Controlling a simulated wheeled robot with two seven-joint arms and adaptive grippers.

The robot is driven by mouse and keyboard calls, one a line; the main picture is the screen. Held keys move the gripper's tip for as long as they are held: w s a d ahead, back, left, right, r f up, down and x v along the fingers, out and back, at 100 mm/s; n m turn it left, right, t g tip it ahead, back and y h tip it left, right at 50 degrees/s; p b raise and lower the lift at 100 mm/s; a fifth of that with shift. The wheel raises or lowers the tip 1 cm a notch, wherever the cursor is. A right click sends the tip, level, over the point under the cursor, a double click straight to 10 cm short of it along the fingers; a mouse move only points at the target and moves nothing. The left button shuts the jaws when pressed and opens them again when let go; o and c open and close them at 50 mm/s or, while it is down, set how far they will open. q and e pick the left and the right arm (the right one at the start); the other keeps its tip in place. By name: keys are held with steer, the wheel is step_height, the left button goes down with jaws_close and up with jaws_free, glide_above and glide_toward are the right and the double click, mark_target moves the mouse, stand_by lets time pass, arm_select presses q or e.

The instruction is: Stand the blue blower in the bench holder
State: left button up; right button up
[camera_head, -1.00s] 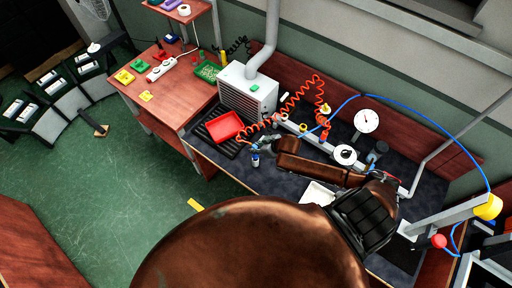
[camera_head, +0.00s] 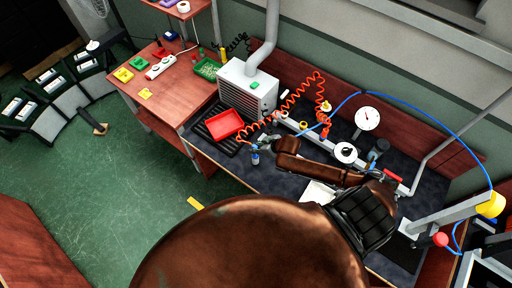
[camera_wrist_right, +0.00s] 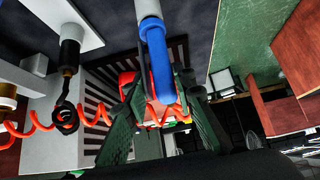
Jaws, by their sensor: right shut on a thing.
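The blue blower (camera_wrist_right: 160,65) is a slim blue cylinder with a pale end. In the right wrist view it crosses between the dark green fingers of my right gripper (camera_wrist_right: 160,115), which is shut on it. In the head view the blower (camera_head: 255,158) shows small, hanging roughly upright below my right gripper (camera_head: 262,145), over the front part of the dark bench mat. I cannot tell which bench fixture is the holder. My left gripper is not in view.
A red tray (camera_head: 225,125) lies left of the gripper, on a slatted black rack. A red coiled hose (camera_head: 292,101) loops behind it, near a grey heater-like box (camera_head: 247,90). Round gauges (camera_head: 367,119) stand to the right. The front strip of the dark mat looks mostly clear.

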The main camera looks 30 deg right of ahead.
steer(key=shift+f, duration=0.3)
steer(key=o, duration=0.9)
steer(key=shift+o, duration=0.2)
steer(key=shift+f, duration=0.1)
steer(key=shift+s, duration=0.1)
steer(key=v, duration=1.2)
